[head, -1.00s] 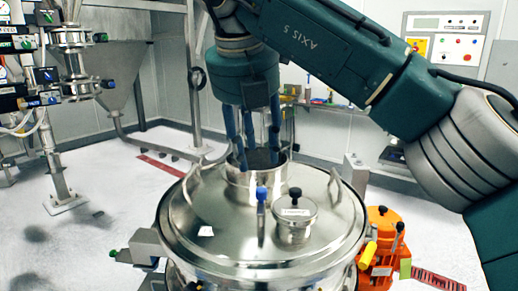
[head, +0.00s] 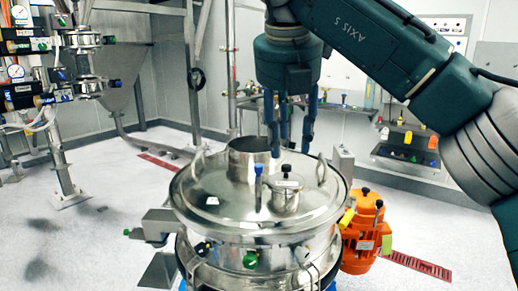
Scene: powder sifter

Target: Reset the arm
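My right arm comes in from the right, and its gripper (head: 292,148) hangs downward with blue fingers. The fingers stand apart with nothing seen between them. The gripper is behind and to the right of the powder sifter's open metal inlet (head: 250,150), above the far side of the round steel lid (head: 225,200). I cannot tell its exact height over the lid. A small capped port (head: 286,192) and a blue-topped clamp (head: 258,185) sit on the lid. My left gripper is not in view.
An orange motor (head: 365,232) stands right of the sifter. Metal pipework with gauges (head: 60,75) stands at the left. A wall shelf (head: 405,155) with small coloured items is at the back right. White floor (head: 90,240) is open at the left.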

